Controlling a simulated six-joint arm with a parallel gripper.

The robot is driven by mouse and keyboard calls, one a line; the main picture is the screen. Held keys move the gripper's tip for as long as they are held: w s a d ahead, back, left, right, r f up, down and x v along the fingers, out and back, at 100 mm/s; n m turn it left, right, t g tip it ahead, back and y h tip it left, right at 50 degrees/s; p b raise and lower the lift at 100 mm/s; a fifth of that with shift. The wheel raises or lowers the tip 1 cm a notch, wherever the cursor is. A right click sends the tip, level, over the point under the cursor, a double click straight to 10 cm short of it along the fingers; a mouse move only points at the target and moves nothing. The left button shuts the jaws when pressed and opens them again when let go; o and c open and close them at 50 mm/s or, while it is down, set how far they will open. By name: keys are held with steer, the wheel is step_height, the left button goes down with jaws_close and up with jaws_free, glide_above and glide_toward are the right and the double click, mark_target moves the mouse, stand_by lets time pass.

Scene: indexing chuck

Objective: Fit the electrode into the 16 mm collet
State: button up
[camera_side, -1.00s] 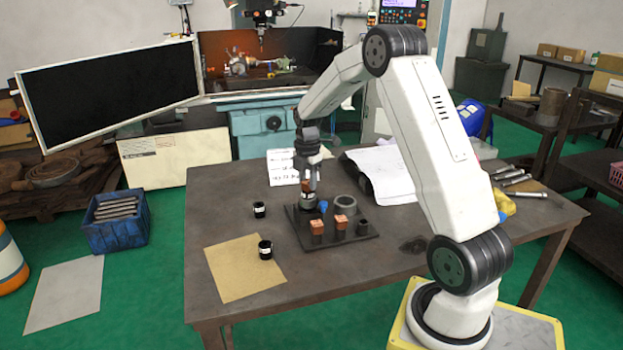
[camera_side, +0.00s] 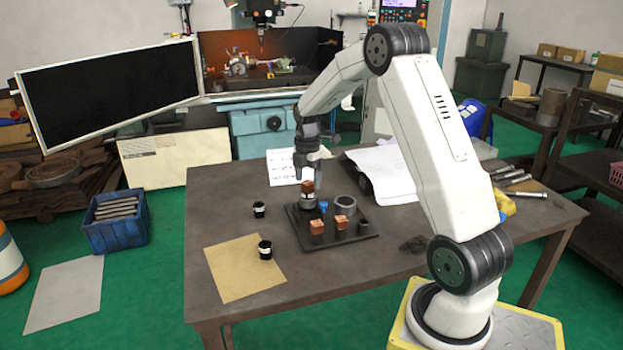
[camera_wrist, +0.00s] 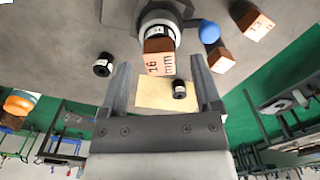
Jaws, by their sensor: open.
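A copper electrode block marked "16 mm" (camera_wrist: 160,67) stands upright on a round dark holder with a light ring (camera_wrist: 158,20). In the side view the copper block (camera_side: 307,187) sits on this holder at the back left of a dark plate (camera_side: 328,245). How deep its shank sits is hidden. My gripper (camera_side: 309,172) is above the block, open and empty. In the wrist view its two fingers (camera_wrist: 160,63) are spread to either side of the block, clear of it. Two more copper electrodes (camera_side: 317,228) (camera_side: 341,222) stand on the plate's front part.
A grey ring (camera_side: 346,203), a blue-topped part (camera_side: 323,206) and a small dark cylinder (camera_side: 363,227) are also on the plate. Two black cylinders with white bands (camera_side: 259,209) (camera_side: 265,250) stand to the left, one on a tan sheet (camera_side: 238,272). The front table is clear.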

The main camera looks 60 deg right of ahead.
steer(key=shift+r, duration=3.3)
steer(key=shift+a, duration=0.1)
steer(key=s+a+f+m, duration=0.1)
steer(key=a+m, duration=0.1)
steer(key=a, duration=0.3)
steer(key=s+a+f+m+t, duration=0.1)
steer(key=a+f+m, duration=0.15)
steer(key=a, duration=0.35)
steer(key=s+a+m, duration=0.1)
steer(key=a+m, duration=0.2)
steer(key=a, duration=0.2)
steer(key=s+a+f+m+t, duration=0.1)
steer(key=s+a+f+m, duration=0.3)
steer(key=s+a+m, duration=0.3)
steer(key=s+a, duration=0.2)
steer(key=a, duration=0.2)
steer(key=shift+s+a+f+t, duration=0.2)
steer(key=shift+a+t, duration=0.1)
steer(key=shift+a, duration=0.1)
steer(key=shift+w+m, duration=0.1)
steer(key=shift+m, duration=0.15)
